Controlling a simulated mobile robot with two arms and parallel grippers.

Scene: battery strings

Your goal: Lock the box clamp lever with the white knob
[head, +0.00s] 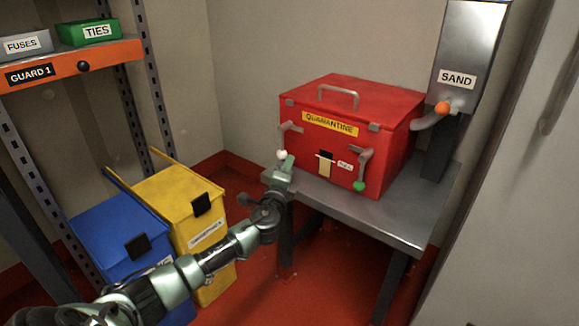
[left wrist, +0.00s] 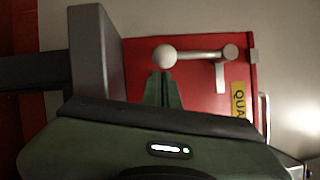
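The red quarantine box (head: 325,161) stands on a grey table with its lid shut. On its left front, a grey clamp lever hangs down from its pivot (head: 291,127) to a white knob (head: 281,154). In the left wrist view the lever (left wrist: 200,54) runs sideways and the white knob (left wrist: 164,56) is at its left end. My left gripper (head: 287,165) is beside the knob; in the wrist view its fingers (left wrist: 163,82) look shut together, tips close to the knob. I cannot tell whether they touch it. My right gripper is not in view.
A second lever with a green knob (head: 359,186) hangs on the box's right front. A sand dispenser (head: 466,50) with an orange-knobbed handle stands right of the box. Yellow (head: 180,194) and blue (head: 118,232) bins stand left of the table (head: 395,224). Shelving is at far left.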

